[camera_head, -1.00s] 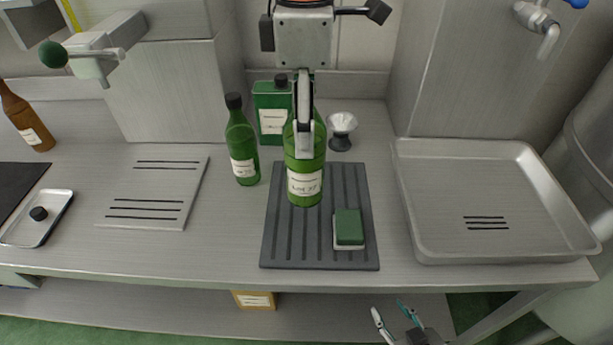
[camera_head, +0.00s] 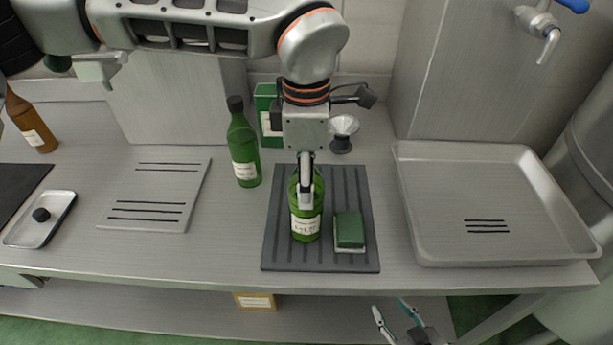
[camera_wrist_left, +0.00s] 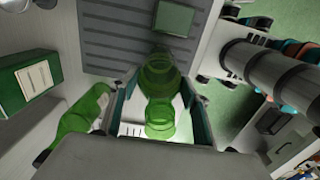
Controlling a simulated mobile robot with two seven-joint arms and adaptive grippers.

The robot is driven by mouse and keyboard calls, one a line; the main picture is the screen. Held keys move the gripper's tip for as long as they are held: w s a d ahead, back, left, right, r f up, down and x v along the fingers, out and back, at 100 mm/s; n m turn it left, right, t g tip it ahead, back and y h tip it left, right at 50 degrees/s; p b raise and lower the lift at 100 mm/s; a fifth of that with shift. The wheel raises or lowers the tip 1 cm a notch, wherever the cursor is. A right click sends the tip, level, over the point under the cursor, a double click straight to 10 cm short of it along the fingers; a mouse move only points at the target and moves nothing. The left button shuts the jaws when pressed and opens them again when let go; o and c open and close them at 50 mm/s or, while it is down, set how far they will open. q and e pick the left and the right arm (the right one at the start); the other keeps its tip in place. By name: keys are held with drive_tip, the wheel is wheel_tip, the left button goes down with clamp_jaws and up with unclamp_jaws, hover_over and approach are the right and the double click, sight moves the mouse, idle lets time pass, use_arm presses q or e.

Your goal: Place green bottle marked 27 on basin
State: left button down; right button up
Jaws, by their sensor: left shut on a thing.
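My left gripper (camera_head: 306,188) is shut on a green bottle (camera_head: 306,227) with a white label whose writing is too small to read surely. The bottle is upright over the dark ribbed mat (camera_head: 283,250), left of the sponge; I cannot tell whether its base touches the mat. It also shows between the fingers in the left wrist view (camera_wrist_left: 160,75). A second green bottle (camera_head: 243,150) with a dark cap stands left of the mat. The basin (camera_head: 435,250), a wide shallow metal tray, is empty at the right. My right gripper (camera_head: 398,322) is open and empty below the table's front edge.
A green sponge block (camera_head: 349,230) lies on the mat. A green tin (camera_head: 267,110) and a white-topped brush (camera_head: 341,135) stand behind. A slotted plate (camera_head: 155,195), a small tray (camera_head: 55,225) and a brown bottle (camera_head: 33,128) are at left. A tap (camera_head: 545,35) hangs above the basin.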

use_arm(q)
drive_tip(key=shift+f, duration=0.1)
drive_tip(key=c, duration=1.2)
unclamp_jaws()
drive_tip(key=shift+c, duration=0.2)
drive_tip(key=shift+o, duration=0.9)
